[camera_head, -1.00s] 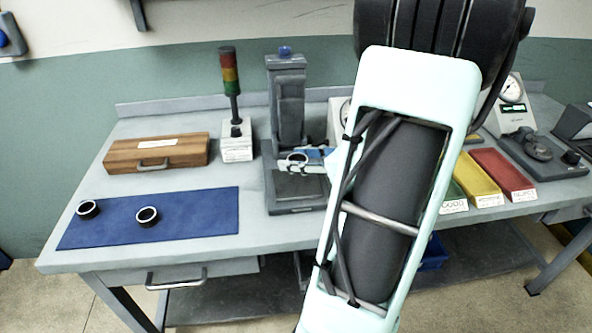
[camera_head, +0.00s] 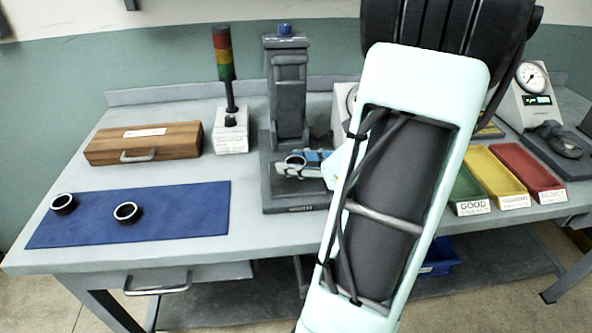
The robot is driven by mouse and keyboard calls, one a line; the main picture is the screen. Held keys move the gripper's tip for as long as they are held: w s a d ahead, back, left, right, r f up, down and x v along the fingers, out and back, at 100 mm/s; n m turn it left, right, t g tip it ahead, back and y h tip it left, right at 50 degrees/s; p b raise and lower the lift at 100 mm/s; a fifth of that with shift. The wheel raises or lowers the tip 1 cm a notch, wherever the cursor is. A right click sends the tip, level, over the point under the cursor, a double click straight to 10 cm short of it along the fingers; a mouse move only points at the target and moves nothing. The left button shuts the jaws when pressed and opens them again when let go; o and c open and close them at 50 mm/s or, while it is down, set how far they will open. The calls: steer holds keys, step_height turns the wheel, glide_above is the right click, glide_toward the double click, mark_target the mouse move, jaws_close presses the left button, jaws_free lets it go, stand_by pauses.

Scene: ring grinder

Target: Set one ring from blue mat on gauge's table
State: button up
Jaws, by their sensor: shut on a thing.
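My gripper (camera_head: 308,163) is shut on a dark ring with a bright rim (camera_head: 294,161). It holds the ring over the base of a grey column machine (camera_head: 288,95) with a blue knob, in the middle of the bench. Whether the ring touches the base I cannot tell. Two similar rings, one at the left (camera_head: 64,203) and one nearer the middle (camera_head: 128,212), lie on the blue mat (camera_head: 190,215). A dial gauge (camera_head: 532,78) with a green display stands at the right, with a low dark fixture (camera_head: 560,142) before it. My arm hides part of the bench.
A wooden case (camera_head: 150,143) and a red-yellow-green signal lamp (camera_head: 224,60) stand left of the column machine. Green (camera_head: 466,188), yellow (camera_head: 494,170) and red (camera_head: 528,172) trays lie right of my arm. Another pale device (camera_head: 343,105) is mostly hidden behind my arm.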

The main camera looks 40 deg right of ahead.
steer(key=shift+s+f+b, duration=0.1)
steer(key=shift+f+b, duration=0.2)
steer(key=shift+f, duration=0.5)
steer(key=shift+f, duration=0.15)
steer(key=o, duration=1.2)
steer(key=shift+r, duration=0.25)
steer(key=p+v, duration=0.1)
steer(key=v, duration=1.1)
steer(key=shift+f+p, duration=0.1)
steer(key=shift+p, duration=0.2)
